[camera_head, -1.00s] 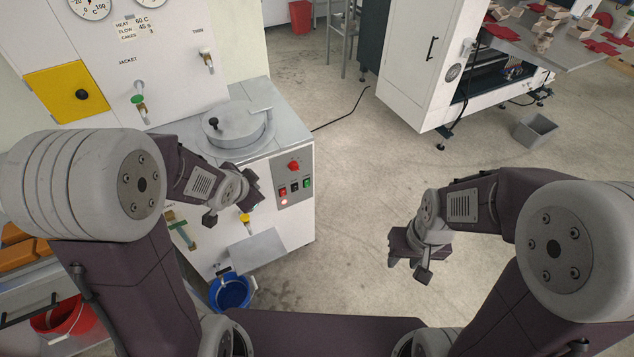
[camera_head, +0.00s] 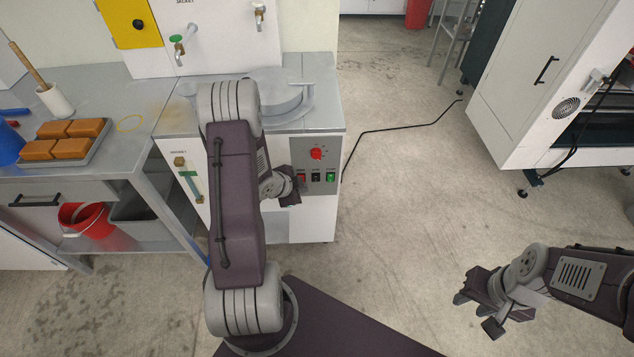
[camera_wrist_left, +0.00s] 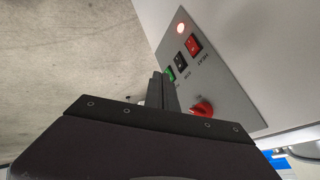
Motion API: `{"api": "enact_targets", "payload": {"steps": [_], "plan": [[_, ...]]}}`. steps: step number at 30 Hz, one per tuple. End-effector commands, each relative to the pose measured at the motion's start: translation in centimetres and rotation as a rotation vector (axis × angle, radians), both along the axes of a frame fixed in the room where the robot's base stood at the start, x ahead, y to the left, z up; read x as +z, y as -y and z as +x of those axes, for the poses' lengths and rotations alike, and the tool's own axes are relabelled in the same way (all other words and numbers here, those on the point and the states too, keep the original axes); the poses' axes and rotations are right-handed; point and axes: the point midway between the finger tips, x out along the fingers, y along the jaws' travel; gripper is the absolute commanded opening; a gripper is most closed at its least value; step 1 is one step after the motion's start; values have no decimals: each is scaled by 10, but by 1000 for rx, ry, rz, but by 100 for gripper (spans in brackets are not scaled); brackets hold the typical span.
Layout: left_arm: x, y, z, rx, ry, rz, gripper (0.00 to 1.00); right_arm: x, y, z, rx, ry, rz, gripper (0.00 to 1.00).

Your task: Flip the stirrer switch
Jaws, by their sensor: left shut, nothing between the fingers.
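The grey control panel (camera_head: 327,160) is on the front of the white machine. It carries a red knob (camera_head: 317,153) above red (camera_head: 301,177), black (camera_head: 316,177) and green (camera_head: 331,177) switches. In the left wrist view, the red (camera_wrist_left: 195,44), black (camera_wrist_left: 181,61) and green (camera_wrist_left: 170,73) switches show with a lit lamp (camera_wrist_left: 181,28). My left gripper (camera_head: 291,198) is shut and empty before the panel's lower left; contact is unclear. My right gripper (camera_head: 476,310) is open and empty.
A round lidded pot (camera_head: 275,95) is on the machine top. A bench at left holds a tray of orange blocks (camera_head: 65,140), with a red bucket (camera_head: 85,222) below. A black cable (camera_head: 385,130) lies on the floor. Open floor lies between the machine and the white cabinet (camera_head: 535,75).

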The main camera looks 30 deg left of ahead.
Motion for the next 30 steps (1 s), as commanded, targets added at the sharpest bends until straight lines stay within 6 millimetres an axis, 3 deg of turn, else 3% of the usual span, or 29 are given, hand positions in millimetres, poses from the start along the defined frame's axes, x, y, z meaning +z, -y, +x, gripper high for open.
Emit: {"api": "enact_targets", "payload": {"steps": [8,23,30], "plan": [[-3,1,3,-2,0,0,0,-1,0,0,0,0,0,36],[-82,10,65,-4,1,0,0,-20,0,0,0,0,0,36],[-72,-8,92,-2,1,1,0,-11,0,0,0,0,0,36]]}}
